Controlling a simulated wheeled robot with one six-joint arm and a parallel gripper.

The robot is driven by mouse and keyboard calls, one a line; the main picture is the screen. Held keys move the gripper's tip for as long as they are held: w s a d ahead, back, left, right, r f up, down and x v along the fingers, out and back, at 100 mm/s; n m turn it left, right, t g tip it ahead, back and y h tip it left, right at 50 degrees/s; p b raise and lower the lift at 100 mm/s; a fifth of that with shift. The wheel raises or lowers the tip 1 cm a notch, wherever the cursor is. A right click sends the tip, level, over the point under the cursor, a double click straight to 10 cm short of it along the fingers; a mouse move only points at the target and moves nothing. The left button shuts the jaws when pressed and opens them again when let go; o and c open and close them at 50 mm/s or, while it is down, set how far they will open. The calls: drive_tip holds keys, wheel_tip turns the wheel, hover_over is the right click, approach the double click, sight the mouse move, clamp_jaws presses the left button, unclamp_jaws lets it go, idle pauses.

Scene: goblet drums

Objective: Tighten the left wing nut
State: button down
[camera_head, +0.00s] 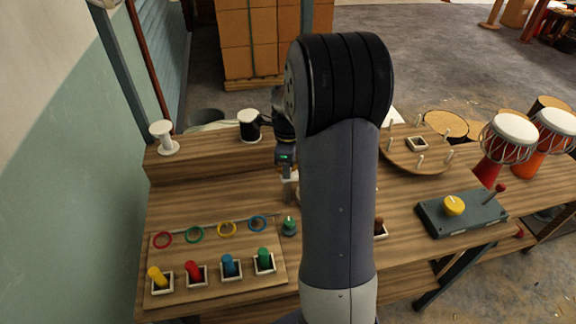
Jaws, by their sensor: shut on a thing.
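My gripper (289,187) points down over the middle of the wooden workbench (200,200), just left of my own large arm link. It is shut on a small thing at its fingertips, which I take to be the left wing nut. The nut is too small and too covered by the fingers to make out its wings or how far it is turned. A pale part shows beside the fingertips. My arm hides the bench to the right of the gripper, and no second wing nut can be made out.
A green-topped knob (289,226) stands just in front of the gripper. Coloured rings and pegs sit on a board (215,250) at front left. White and black spools (250,125) stand on the raised back shelf. A grey box (460,212), round pegged board (415,150) and drums (510,135) lie right.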

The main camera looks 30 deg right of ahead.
drive_tip(key=c, duration=1.3)
unclamp_jaws()
wheel_tip(320, 180, up, 11)
drive_tip(key=shift+f, duration=0.1)
drive_tip(key=shift+f, duration=0.1)
wheel_tip(320, 180, down, 11)
drive_tip(key=shift+r, duration=0.2)
